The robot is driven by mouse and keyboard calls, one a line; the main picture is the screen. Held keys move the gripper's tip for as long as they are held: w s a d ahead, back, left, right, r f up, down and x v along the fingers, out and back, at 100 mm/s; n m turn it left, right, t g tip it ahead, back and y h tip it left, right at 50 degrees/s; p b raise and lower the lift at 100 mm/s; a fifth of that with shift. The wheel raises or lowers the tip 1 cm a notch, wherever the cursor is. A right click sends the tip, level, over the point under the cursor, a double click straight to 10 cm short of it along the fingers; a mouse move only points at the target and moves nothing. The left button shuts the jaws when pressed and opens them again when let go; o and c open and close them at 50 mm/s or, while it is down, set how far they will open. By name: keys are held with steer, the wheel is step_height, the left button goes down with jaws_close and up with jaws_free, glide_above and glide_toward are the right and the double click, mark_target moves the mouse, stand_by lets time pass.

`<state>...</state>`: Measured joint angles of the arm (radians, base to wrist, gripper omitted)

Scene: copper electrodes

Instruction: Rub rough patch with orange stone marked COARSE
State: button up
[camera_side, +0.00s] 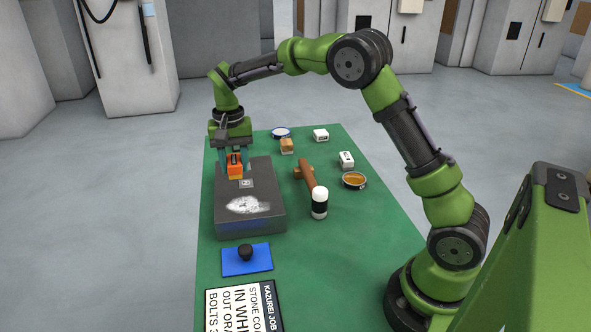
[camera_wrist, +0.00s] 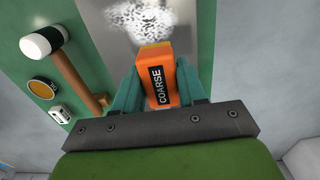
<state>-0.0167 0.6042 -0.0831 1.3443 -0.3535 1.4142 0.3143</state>
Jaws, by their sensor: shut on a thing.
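The orange stone (camera_side: 235,166) is held between the fingers of my gripper (camera_side: 234,160), over the far end of the dark grey block (camera_side: 232,224). In the wrist view my gripper (camera_wrist: 159,88) is shut on the stone (camera_wrist: 160,76), whose black label reads COARSE. I cannot tell if the stone touches the block. The rough patch (camera_side: 248,205) is a whitish speckled area on the block's top, nearer the side camera than the stone.
A blue cloth with a black knob (camera_side: 246,255) and a sign (camera_side: 244,306) lie in front.

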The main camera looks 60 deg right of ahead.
mark_target(257, 195)
step_height(257, 195, down, 8)
steer(key=shift+r, duration=0.2)
steer(key=shift+s+a, duration=0.3)
steer(key=shift+c, duration=0.4)
steer(key=shift+s+a, duration=2.4)
steer(key=shift+s, duration=0.05)
steer(key=shift+s+d, duration=0.55)
steer(key=shift+w+d+f, duration=0.1)
steer(key=shift+w+d, duration=2.6)
steer(key=shift+s+d, duration=0.2)
steer(key=shift+d, duration=0.1)
steer(key=shift+s+d, duration=0.25)
steer(key=shift+s, duration=0.05)
steer(key=shift+s+a, duration=2.7)
steer(key=shift+s+d, duration=0.55)
steer(key=shift+w+d, duration=2.65)
steer(key=shift+d, duration=0.05)
step_height(257, 195, up, 8)
steer(key=shift+r, duration=0.2)
